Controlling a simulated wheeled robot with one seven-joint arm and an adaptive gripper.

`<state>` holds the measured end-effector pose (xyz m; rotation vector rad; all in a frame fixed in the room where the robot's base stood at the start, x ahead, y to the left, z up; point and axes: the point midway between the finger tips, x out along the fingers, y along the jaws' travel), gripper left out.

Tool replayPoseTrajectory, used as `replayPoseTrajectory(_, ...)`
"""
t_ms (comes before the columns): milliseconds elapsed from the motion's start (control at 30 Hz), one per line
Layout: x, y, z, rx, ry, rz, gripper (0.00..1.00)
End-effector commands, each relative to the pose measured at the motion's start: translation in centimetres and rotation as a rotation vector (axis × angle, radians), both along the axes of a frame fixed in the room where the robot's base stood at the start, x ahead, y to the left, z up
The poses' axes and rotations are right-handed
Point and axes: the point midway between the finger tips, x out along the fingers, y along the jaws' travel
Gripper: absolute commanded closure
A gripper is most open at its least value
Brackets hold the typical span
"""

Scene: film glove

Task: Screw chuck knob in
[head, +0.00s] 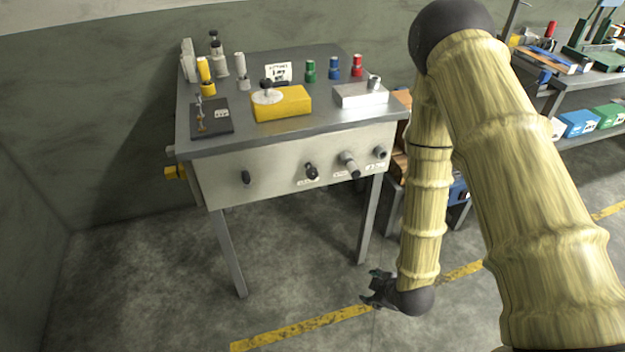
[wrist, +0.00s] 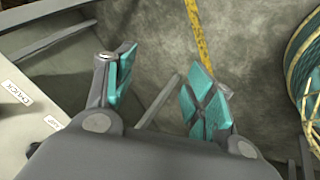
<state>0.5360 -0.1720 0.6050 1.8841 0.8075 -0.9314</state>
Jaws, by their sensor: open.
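The workbench (head: 225,165) has a pale front panel with several knobs. A black knob (head: 246,177) is at the left, another black knob (head: 311,171) is near the middle, and a grey knob (head: 348,163) and a smaller grey knob (head: 380,152) are at the right. Small labels sit by the right-hand ones. In the wrist view, a label reading CHUCK (wrist: 15,92) shows at the left edge; I cannot tell which knob it marks. My gripper (head: 369,287) is low in front of the bench, apart from the panel. Its teal-padded fingers (wrist: 160,85) are open and empty.
On the bench top are a yellow block (head: 282,104), a light metal block (head: 360,95), a dark plate (head: 211,118) and several coloured bottles. Another bench (head: 590,80) with bins stands at the right. The floor in front is clear, with a yellow line (head: 300,330).

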Motion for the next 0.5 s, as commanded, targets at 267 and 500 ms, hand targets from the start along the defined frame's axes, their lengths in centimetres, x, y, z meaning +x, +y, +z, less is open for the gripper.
replayPoseTrajectory(267,10.0,4.2,5.7,-0.263,-0.398,0.521,0.46)
replayPoseTrajectory(500,16.2,8.1,12.2,-0.573,-0.748,0.898,0.46)
